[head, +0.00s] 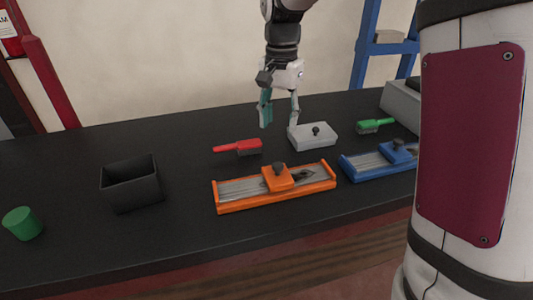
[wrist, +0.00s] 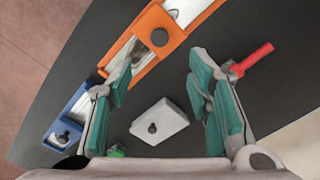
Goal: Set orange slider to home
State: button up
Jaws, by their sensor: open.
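The orange slider (head: 278,178) is a block with a dark knob. It sits near the middle of an orange-framed rail (head: 235,204) on the black table. A dark arrow-like mark shows on the rail just right of the block. My gripper (head: 281,122) is open and empty, above the table behind the orange rail. In the wrist view my gripper (wrist: 162,95) has its green-padded fingers wide apart. There the orange slider (wrist: 158,38) shows beyond the fingers, with the left finger overlapping part of the rail. The gripper touches nothing that I can see.
A grey block with a knob (head: 314,136) lies under my gripper's right side. A red brush (head: 238,147) lies behind the orange rail. A blue rail (head: 362,166) and a green brush (head: 375,126) are right. A black bin (head: 131,184) and green cylinder (head: 22,224) are left.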

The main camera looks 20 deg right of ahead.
aim_at(278, 164)
notch_tip(278, 164, down, 13)
jog(key=shift+p, duration=0.55)
jog(key=shift+c, duration=0.2)
